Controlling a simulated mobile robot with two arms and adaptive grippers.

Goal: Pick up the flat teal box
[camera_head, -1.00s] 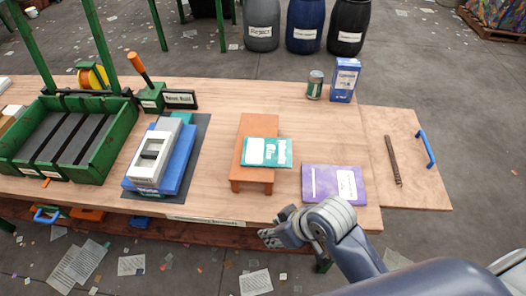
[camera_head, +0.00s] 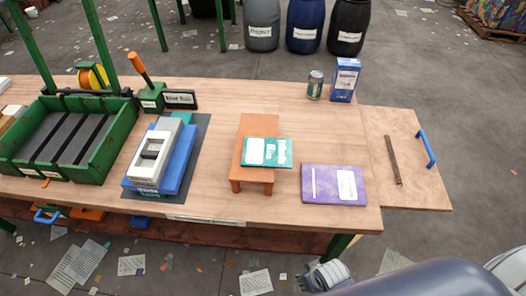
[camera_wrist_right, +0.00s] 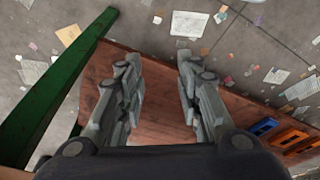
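The flat teal box (camera_head: 267,152) lies on a small orange-brown bench (camera_head: 256,178) on the table, and its right end sticks out past the bench's right edge. My right gripper (camera_wrist_right: 158,88) is open and empty in the right wrist view, with the lower shelf and floor beyond its fingers. In the head view, the right arm is at the bottom right, below the table's front edge, and its fingers are hardly visible there. It is well apart from the teal box. My left gripper is not in view.
A purple flat box (camera_head: 334,185) lies right of the bench. A can (camera_head: 315,85) and blue carton (camera_head: 344,80) stand at the back. Left are a white-and-blue device (camera_head: 155,160) and a green sorting bin (camera_head: 62,140). A green table leg (camera_wrist_right: 60,85) stands near my right gripper.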

